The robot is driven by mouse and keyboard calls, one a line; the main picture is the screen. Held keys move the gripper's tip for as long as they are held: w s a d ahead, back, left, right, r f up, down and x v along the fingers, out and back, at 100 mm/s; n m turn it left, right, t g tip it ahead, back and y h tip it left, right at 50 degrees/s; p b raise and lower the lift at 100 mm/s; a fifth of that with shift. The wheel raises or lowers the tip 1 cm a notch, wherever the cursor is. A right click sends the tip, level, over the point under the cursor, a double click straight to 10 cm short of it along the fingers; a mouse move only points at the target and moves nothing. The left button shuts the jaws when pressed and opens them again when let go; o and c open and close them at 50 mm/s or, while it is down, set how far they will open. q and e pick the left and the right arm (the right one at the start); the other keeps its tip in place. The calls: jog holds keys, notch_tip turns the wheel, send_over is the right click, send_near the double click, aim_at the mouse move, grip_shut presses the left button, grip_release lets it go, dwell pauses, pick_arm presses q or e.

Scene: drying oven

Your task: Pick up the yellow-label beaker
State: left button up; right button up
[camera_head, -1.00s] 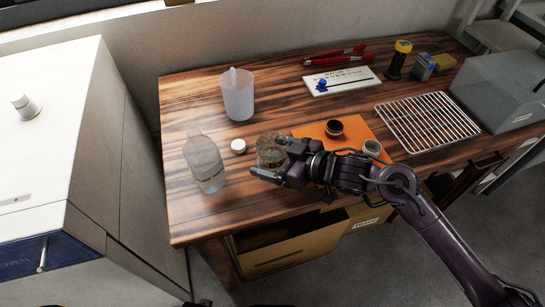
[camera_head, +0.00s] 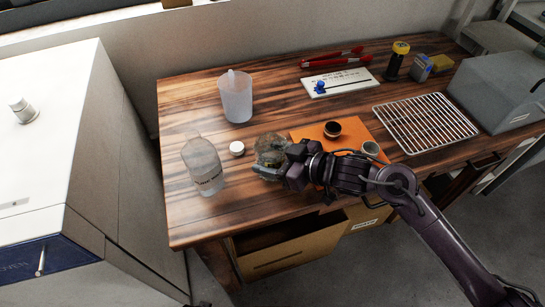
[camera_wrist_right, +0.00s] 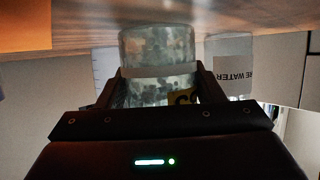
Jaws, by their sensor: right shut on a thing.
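The beaker (camera_head: 269,147) is clear glass and stands on the wooden table, left of the orange mat. In the right wrist view the beaker (camera_wrist_right: 158,50) appears upside down in the picture, with part of a yellow label (camera_wrist_right: 184,97) showing between the fingers. My right gripper (camera_head: 272,168) is shut on the beaker, with its fingers (camera_wrist_right: 157,88) on either side of the glass. I cannot tell whether the beaker's base touches the table. My left gripper is not in view.
A water bottle (camera_head: 204,168) stands close to the left of the beaker, with a white cap (camera_head: 237,148) between them. A plastic jug (camera_head: 236,98) is behind. The orange mat (camera_head: 350,135) with small cups and a wire rack (camera_head: 425,122) lie to the right. An open drawer (camera_head: 290,246) is below.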

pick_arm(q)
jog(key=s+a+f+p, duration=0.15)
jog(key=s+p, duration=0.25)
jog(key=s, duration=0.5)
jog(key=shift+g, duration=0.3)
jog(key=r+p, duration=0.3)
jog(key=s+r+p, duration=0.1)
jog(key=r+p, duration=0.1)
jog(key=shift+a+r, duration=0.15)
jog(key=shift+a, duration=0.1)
pick_arm(e)
notch_tip(320, 180, up, 24)
jog(key=shift+f, duration=0.15)
